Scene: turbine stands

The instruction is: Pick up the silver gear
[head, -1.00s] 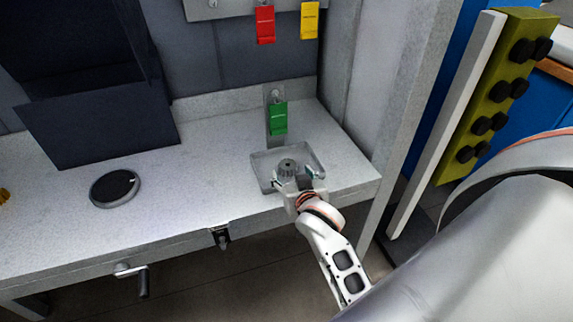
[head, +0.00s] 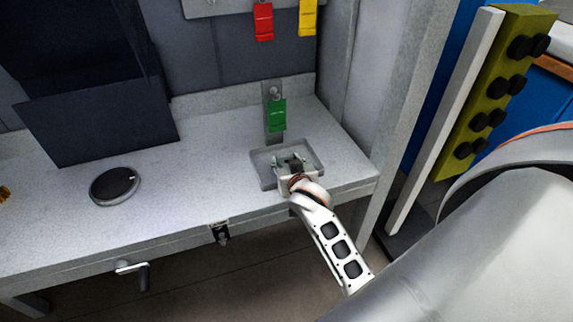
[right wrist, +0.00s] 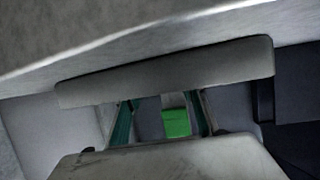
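My right gripper (head: 289,158) is over the shallow grey tray (head: 262,179) at the right end of the bench. Its two fingers stand apart, and in the right wrist view their teal inner faces (right wrist: 163,120) show with a gap between them. The silver gear cannot be made out now. The gripper covers the part of the tray where it stood, so I cannot tell whether it is between the fingers. My left gripper is not in view.
A green tag (head: 277,115) hangs on a metal bracket behind the tray; it also shows between the fingers in the right wrist view (right wrist: 177,123). A round black disc (head: 114,186) lies on the bench (head: 190,190), whose middle is clear. A dark box (head: 95,125) stands left.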

